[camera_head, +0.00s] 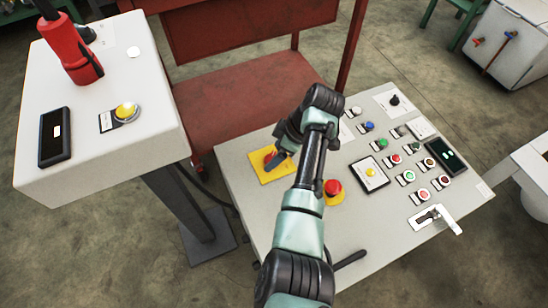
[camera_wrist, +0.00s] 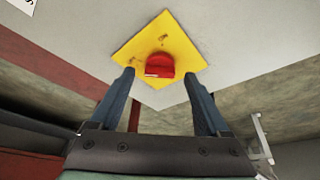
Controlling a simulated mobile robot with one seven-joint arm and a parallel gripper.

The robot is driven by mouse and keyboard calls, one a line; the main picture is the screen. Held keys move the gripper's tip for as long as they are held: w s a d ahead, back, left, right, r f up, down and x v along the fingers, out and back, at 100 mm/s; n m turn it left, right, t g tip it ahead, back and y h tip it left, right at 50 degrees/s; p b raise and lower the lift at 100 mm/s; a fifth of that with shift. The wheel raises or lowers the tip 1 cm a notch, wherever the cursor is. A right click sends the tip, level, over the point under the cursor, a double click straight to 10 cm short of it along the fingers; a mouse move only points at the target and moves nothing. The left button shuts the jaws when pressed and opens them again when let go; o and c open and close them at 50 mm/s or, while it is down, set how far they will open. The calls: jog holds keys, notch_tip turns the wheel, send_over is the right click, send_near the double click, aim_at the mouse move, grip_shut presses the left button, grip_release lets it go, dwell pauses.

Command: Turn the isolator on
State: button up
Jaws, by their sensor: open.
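The isolator is a red knob (camera_wrist: 160,65) on a square yellow plate (camera_wrist: 183,48), fixed to the panel face. In the head view, its yellow plate (camera_head: 262,174) is at the left of the control panel, and the red knob (camera_head: 269,156) is partly hidden by my gripper (camera_head: 278,161). In the wrist view, my gripper (camera_wrist: 159,75) is open, with one fingertip on each side of the knob. Whether the fingers touch the knob cannot be told.
The panel (camera_head: 235,160) holds a red mushroom button (camera_head: 333,187) close to my arm, several small buttons, a dark display (camera_head: 446,155) and a handle (camera_head: 436,216). A white console (camera_head: 90,110) stands at left. A red bench (camera_head: 235,95) lies behind.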

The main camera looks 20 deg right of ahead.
jog(key=shift+w+a+f, duration=0.2)
jog(key=shift+f, duration=0.45)
grip_shut()
